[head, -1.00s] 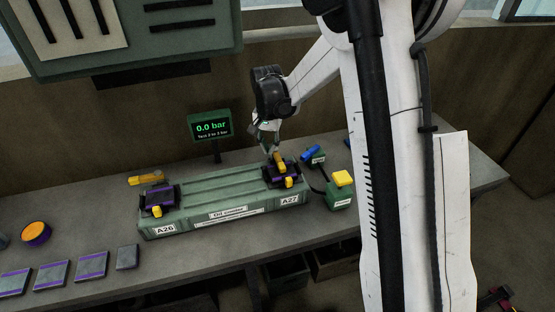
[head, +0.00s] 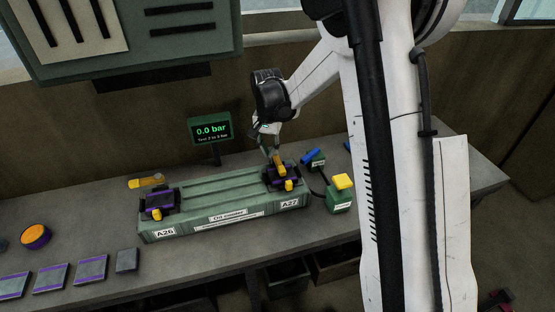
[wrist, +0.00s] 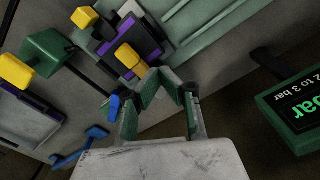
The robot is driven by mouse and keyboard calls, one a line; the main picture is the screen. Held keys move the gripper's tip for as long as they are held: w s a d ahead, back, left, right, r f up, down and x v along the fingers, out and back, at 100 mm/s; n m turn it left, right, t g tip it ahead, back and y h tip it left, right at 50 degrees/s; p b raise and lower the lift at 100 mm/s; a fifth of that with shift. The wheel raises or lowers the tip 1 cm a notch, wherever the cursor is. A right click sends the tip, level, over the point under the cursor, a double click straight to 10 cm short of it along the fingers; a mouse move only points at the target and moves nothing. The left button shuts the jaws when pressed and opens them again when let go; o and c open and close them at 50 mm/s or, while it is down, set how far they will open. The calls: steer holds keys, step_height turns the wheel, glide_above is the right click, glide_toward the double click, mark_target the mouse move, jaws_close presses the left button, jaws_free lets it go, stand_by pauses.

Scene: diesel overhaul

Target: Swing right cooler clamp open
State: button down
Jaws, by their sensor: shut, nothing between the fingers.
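The right cooler clamp (head: 283,175), black and purple, sits on the A27 end of the green oil cooler (head: 232,195). Its yellow bar (head: 279,160) stands raised at the back, and a yellow knob (head: 289,185) shows at the front. The clamp also shows in the wrist view (wrist: 148,39), with its yellow bar (wrist: 127,57) just ahead of my fingertips. My gripper (wrist: 159,77) is shut and empty, its tips close beside the bar. I cannot tell whether they touch. In the head view my gripper (head: 270,153) is just behind the clamp, partly hidden.
The left clamp (head: 160,202) sits at the A26 end. A green pressure display (head: 210,130) reading 0.0 bar stands behind the cooler. Right of it are a green box with a yellow top (head: 342,181) and a blue-handled part (head: 311,156). Purple-striped blocks (head: 50,278) lie front left.

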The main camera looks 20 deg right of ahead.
mark_target(280, 163)
steer(key=shift+f+b, duration=2.55)
steer(key=shift+f, duration=0.5)
steer(key=shift+r, duration=0.25)
steer(key=shift+d, duration=0.35)
steer(key=shift+s+d+b, duration=0.4)
steer(key=shift+d, duration=0.3)
stand_by(0.3)
steer(key=shift+d, duration=0.8)
